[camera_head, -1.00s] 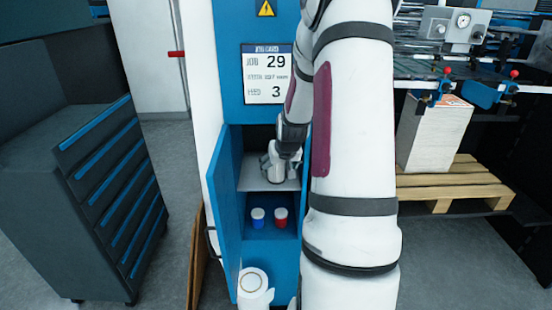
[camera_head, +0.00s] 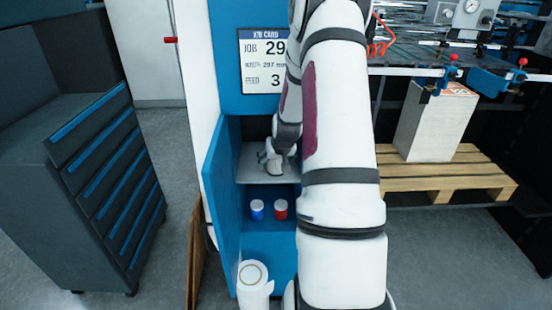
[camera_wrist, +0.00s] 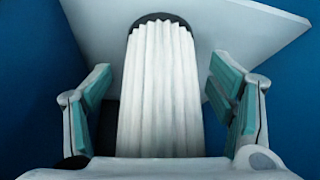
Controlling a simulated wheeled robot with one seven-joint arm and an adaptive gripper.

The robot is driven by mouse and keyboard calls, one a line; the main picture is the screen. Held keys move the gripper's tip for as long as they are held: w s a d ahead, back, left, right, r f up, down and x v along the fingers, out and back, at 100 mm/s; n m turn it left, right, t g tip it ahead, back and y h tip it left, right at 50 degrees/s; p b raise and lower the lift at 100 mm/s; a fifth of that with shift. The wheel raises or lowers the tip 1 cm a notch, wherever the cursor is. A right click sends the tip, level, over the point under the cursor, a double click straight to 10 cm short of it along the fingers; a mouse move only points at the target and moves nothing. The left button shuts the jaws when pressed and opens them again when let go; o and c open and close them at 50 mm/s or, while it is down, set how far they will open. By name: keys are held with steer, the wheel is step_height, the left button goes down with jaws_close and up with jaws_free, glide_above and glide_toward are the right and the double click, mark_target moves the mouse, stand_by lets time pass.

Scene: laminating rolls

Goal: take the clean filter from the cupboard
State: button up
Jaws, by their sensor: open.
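The clean filter (camera_wrist: 160,90) is a white pleated cylinder with a dark end cap in the wrist view. It stands between the two teal-padded fingers of my gripper (camera_wrist: 162,105), with a gap on each side. In the head view my gripper (camera_head: 272,160) is inside the blue cupboard (camera_head: 228,150), at the upper shelf (camera_head: 252,172). My arm and gripper hide most or all of the filter there. The cupboard door (camera_head: 222,215) stands open to the left.
A blue-bodied jar (camera_head: 257,210) and a red-bodied jar (camera_head: 281,209) stand in the lower compartment. A white roll (camera_head: 253,282) is in front of the cupboard. A dark drawer cabinet (camera_head: 100,180) is at left, and a pallet (camera_head: 440,178) with a stack is at right.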

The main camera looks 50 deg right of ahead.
steer(key=shift+w+d+f, duration=0.1)
steer(key=shift+w+f, duration=0.05)
steer(key=shift+f, duration=0.1)
steer(key=c, duration=1.2)
steer(key=shift+c, duration=0.2)
steer(key=shift+r, duration=0.15)
